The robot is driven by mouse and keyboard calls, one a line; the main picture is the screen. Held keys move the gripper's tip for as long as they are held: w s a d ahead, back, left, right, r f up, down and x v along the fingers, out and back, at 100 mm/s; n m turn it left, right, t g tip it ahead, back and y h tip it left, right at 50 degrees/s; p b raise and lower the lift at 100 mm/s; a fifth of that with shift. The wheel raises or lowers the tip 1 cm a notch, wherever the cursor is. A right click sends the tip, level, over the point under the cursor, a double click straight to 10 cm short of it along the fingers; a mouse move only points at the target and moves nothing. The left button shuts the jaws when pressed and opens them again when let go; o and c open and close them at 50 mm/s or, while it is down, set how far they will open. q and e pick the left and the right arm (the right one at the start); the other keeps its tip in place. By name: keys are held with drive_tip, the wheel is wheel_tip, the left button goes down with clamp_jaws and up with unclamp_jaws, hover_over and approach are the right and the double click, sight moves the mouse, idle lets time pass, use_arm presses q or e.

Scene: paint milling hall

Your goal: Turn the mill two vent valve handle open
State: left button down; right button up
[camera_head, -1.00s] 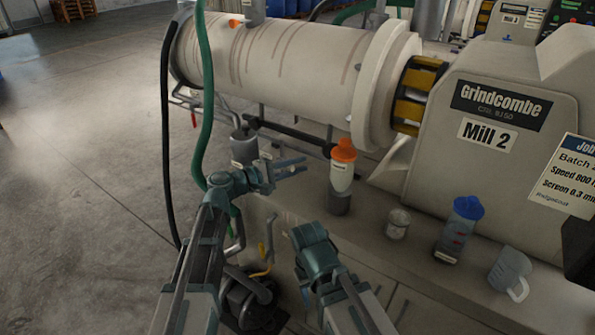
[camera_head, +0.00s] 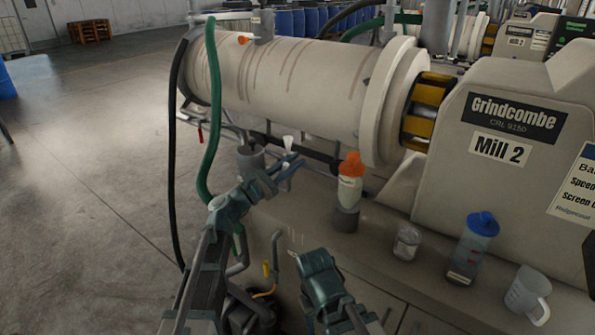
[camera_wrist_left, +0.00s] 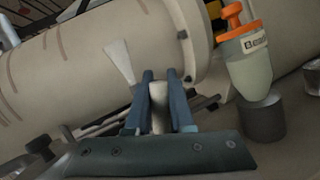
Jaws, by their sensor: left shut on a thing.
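Mill 2's long cream drum (camera_head: 300,85) lies across the head view. A small orange piece (camera_head: 243,39) sits on its top left, beside an upright grey vent pipe (camera_head: 262,22); it may be the vent valve handle, but its position is too small to read. My left gripper (camera_head: 290,165) is below and in front of the drum, well apart from the orange piece. Its blue fingers are shut on a pale tool (camera_wrist_left: 158,95) with a flared whitish end (camera_wrist_left: 118,60). My right gripper (camera_head: 322,278) is low at centre; its fingertips are hidden.
An orange-capped bottle (camera_head: 350,175) stands in a grey holder right of my left gripper. A glass jar (camera_head: 407,243), blue-lidded bottle (camera_head: 472,250) and clear jug (camera_head: 527,292) stand on the ledge. A green hose (camera_head: 210,120) hangs left.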

use_arm(q)
drive_tip(key=shift+w+a+r+n+t+y+b, duration=0.1)
drive_tip(key=shift+w+a+n+t+y+b, duration=0.25)
drive_tip(key=shift+n, duration=0.55)
drive_tip(key=shift+w+a+r+n+t, duration=0.1)
drive_tip(key=shift+a+n+t, duration=0.15)
drive_tip(key=shift+n+t, duration=0.45)
drive_tip(key=shift+w+a+r+n+t+y+b, duration=0.1)
drive_tip(key=shift+w+a+n+t+y+b, duration=0.15)
drive_tip(key=shift+n, duration=0.85)
drive_tip(key=shift+a, duration=0.1)
drive_tip(key=c, duration=0.8)
unclamp_jaws()
drive_tip(key=shift+s+f, duration=0.1)
drive_tip(key=b+v, duration=0.5)
drive_tip(key=v, duration=0.8)
drive_tip(key=shift+s+a+f, duration=0.15)
drive_tip(key=shift+a+f, duration=0.1)
